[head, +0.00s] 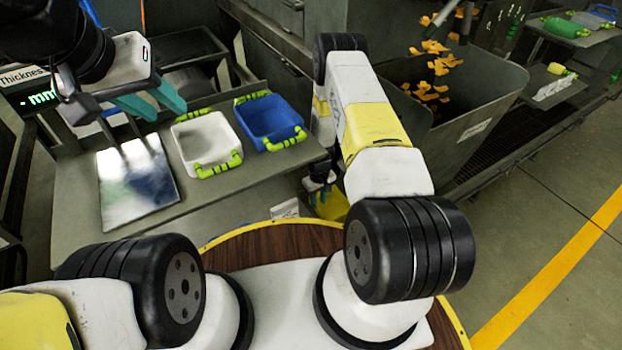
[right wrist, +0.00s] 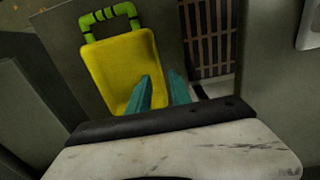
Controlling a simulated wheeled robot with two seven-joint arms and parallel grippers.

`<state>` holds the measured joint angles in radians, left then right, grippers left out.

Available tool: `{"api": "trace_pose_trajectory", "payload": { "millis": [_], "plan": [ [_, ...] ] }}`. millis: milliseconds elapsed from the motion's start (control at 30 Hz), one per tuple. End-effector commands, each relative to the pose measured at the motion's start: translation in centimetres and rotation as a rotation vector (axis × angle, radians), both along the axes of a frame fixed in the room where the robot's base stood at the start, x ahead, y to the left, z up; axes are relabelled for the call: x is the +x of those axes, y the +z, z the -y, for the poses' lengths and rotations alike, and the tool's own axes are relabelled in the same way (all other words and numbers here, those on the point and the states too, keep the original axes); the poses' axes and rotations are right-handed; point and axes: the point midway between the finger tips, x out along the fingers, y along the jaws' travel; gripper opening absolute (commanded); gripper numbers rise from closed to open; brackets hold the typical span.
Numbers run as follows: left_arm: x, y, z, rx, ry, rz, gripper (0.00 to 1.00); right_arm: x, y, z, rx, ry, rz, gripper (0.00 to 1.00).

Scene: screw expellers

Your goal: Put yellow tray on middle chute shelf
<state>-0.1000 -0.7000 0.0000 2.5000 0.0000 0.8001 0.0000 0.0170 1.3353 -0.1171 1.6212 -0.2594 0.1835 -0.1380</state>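The yellow tray (right wrist: 112,62) with a green handle shows in the right wrist view. In the head view only a yellow patch of it (head: 332,207) shows beside my right arm. My right gripper (right wrist: 160,75) has its teal fingertips apart at the tray's right rim, one over the tray and one beyond its edge; contact is unclear. The gripper is mostly hidden in the head view. My left gripper (head: 170,113) is open and empty above the bench, near a shiny metal plate (head: 135,180). I cannot tell which surface is the middle chute shelf.
A white tray (head: 203,140) and a blue tray (head: 270,120), both with green handles, stand on the grey bench (head: 225,190). A bin (head: 470,115) with orange pieces is beyond my right arm. Shelves with green items (head: 567,27) are at the upper right. The floor at right is clear.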

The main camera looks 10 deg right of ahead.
Motion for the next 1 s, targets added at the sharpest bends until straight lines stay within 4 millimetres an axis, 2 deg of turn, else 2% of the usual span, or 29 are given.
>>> {"api": "trace_pose_trajectory", "payload": {
  "millis": [33, 200, 433, 533, 567, 667, 700, 767, 800, 867, 1000],
  "plan": [
    [0.0, 0.0, 0.0, 0.000, 0.000, 0.000, 0.36, 0.1, 1.3, 0.0, 0.000, 0.000, 0.002, 0.25],
    [0.0, 0.0, 0.0, 0.000, 0.000, 0.000, 0.36, 0.0, 4.4, 0.0, 0.000, -0.001, 0.001, 0.25],
    [0.0, 0.0, 0.0, 0.000, 0.000, 0.000, 0.36, 0.2, 6.9, 0.0, 0.000, -0.004, 0.004, 0.25],
    [0.0, 0.0, 0.0, 0.000, 0.000, 0.000, 0.36, 1.2, 9.8, 0.1, 0.004, -0.019, 0.025, 0.25],
    [0.0, 0.0, 0.0, 0.000, 0.000, 0.000, 0.36, 1.6, 11.2, 0.1, 0.006, -0.026, 0.036, 0.25],
    [0.0, 0.0, 0.0, 0.000, 0.000, 0.000, 0.36, 2.8, 17.1, 0.1, 0.015, -0.059, 0.077, 0.25],
    [0.0, 0.0, 0.0, 0.000, 0.000, 0.000, 0.36, 3.0, 19.8, 0.2, 0.020, -0.074, 0.094, 0.25],
    [0.0, 0.0, 0.0, 0.000, 0.000, 0.000, 0.36, 3.1, 23.8, 0.2, 0.031, -0.096, 0.119, 0.25],
    [0.0, 0.0, 0.0, 0.000, 0.000, 0.000, 0.36, 3.0, 26.4, 0.2, 0.037, -0.109, 0.136, 0.25],
    [0.0, 0.0, 0.0, 0.000, 0.000, 0.000, 0.36, 2.6, 30.2, 0.1, 0.048, -0.128, 0.161, 0.25],
    [0.0, 0.0, 0.0, 0.000, 0.000, 0.000, 0.36, 0.5, 38.5, -0.1, 0.078, -0.168, 0.221, 0.25]
  ]
}}
